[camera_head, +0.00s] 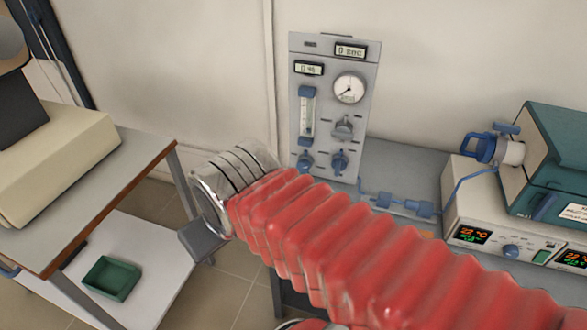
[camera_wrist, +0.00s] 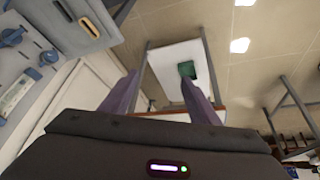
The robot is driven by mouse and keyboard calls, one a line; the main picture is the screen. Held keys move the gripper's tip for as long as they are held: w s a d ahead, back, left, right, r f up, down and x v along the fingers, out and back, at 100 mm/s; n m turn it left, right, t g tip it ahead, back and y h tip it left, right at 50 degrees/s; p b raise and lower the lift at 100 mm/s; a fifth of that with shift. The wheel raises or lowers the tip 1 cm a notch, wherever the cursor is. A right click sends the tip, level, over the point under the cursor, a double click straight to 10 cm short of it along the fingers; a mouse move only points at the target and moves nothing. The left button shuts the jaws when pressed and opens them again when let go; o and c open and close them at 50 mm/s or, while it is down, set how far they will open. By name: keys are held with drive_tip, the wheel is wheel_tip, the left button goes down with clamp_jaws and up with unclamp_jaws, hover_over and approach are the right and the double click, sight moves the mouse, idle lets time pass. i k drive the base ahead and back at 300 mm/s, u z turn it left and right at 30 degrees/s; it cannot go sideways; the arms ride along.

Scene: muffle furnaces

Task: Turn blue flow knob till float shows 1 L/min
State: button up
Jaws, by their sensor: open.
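The grey gas panel (camera_head: 327,150) stands upright against the wall. It carries a clear flow tube (camera_head: 306,115) with blue ends; its float is too small to read. A blue knob (camera_head: 305,162) sits below the tube, with a second blue knob (camera_head: 339,162) to its right. In the wrist view, part of the panel shows tilted at the left edge, with the tube (camera_wrist: 18,92) and blue knobs. My gripper (camera_wrist: 158,82) is open and empty, its fingers pointing away from the panel toward the floor. In the head view, my red sleeved arm hides most of the gripper.
The panel also has a round gauge (camera_head: 349,88), a grey knob (camera_head: 343,128) and displays. A furnace control box (camera_head: 500,215) stands at right. A side table (camera_head: 105,190) with a green tray (camera_head: 111,278) on its lower shelf is at left.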

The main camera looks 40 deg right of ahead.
sight(303, 166)
drive_tip(key=u, duration=0.8)
drive_tip(key=k, duration=0.7)
drive_tip(key=u, duration=0.4)
